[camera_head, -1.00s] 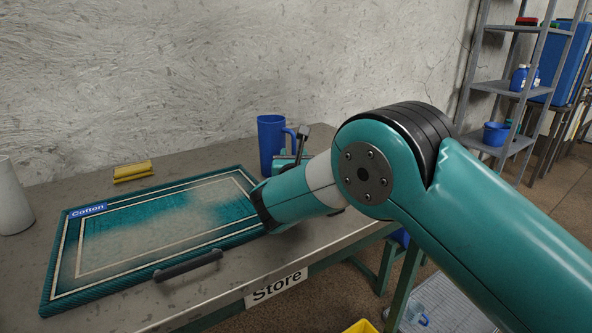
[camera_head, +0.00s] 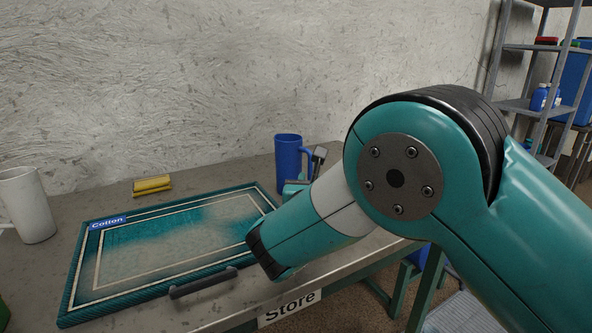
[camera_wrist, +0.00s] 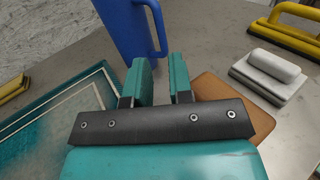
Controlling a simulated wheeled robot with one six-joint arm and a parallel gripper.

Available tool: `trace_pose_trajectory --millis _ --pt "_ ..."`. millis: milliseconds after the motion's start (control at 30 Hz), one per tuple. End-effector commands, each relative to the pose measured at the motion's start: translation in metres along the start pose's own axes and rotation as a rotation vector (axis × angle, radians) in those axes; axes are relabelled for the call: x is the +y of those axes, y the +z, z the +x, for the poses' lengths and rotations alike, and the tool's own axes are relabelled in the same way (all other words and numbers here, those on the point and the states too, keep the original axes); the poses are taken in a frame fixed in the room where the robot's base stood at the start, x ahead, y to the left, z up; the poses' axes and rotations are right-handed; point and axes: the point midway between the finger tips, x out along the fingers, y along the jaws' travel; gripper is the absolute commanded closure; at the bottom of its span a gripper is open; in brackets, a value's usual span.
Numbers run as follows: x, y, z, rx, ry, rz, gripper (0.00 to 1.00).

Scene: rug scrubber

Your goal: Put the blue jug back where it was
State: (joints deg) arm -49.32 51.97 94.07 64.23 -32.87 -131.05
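The blue jug (camera_head: 288,160) stands upright on the grey table, past the right back corner of the rug, with its handle on the right. In the wrist view the jug (camera_wrist: 123,30) is just ahead of my gripper (camera_wrist: 160,66). My gripper's two teal fingers are apart with an empty gap between them. The jug's handle is beyond the fingertips, in line with the gap; I cannot tell whether they touch. In the head view my arm hides most of the gripper.
The teal rug (camera_head: 180,235) labelled Cotton lies left, a dark bar handle (camera_head: 203,282) at its front. A white-handled block (camera_wrist: 268,75), brown piece (camera_wrist: 232,112) and yellow-handled tool (camera_wrist: 292,30) are right of my gripper.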

Motion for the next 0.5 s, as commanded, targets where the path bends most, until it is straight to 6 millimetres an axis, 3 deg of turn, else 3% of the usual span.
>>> trace_pose_trajectory --millis 233,500 --pt "-0.001 0.001 0.056 -0.002 -0.002 0.002 0.8" --pt "0.001 0.0 0.079 0.001 0.0 0.0 0.8"
